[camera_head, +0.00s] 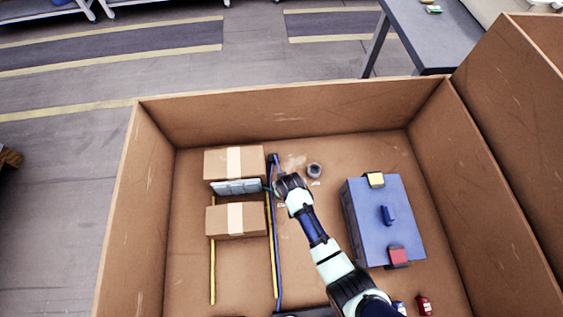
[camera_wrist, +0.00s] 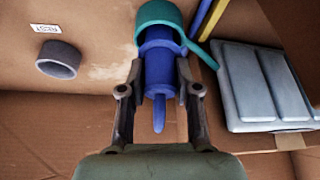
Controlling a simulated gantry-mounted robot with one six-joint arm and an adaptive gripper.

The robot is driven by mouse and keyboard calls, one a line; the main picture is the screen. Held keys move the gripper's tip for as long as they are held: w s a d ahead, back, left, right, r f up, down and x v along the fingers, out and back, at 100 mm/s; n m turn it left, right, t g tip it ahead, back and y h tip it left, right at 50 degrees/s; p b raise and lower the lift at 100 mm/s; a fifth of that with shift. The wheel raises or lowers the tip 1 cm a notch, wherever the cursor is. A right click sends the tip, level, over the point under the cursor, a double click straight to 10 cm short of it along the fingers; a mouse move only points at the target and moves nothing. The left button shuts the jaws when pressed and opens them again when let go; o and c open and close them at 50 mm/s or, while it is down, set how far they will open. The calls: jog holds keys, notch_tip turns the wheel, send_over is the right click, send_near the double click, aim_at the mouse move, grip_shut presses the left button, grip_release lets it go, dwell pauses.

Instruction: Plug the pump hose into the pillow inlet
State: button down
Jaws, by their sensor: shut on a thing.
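The pillow (camera_head: 237,187) is a pale grey ribbed pad between two cardboard boxes; it also shows at the right of the wrist view (camera_wrist: 262,85). A teal ring with a strap (camera_wrist: 165,14) reaches toward the pillow's edge. My gripper (camera_head: 282,186) is just right of the pillow. In the wrist view my gripper (camera_wrist: 160,68) is shut on a blue plug-like hose end (camera_wrist: 159,72), with a thin blue stem pointing toward me. The plug's far end meets the teal ring; I cannot tell how deep it sits. A blue hose (camera_head: 276,255) runs along the bin floor.
Cardboard boxes (camera_head: 236,162) (camera_head: 238,221) flank the pillow. Yellow strips (camera_head: 212,262) lie alongside. A grey ring (camera_head: 314,170) sits on the floor; it also shows in the wrist view (camera_wrist: 58,60). A blue case (camera_head: 372,225) with coloured blocks stands right. Tall bin walls (camera_head: 290,112) surround everything.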

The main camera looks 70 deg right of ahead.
jog(key=shift+f+b, duration=0.35)
jog(key=shift+f, duration=0.3)
jog(key=c, duration=0.7)
grip_release()
jog(key=shift+c, duration=0.2)
jog(key=v, duration=1.2)
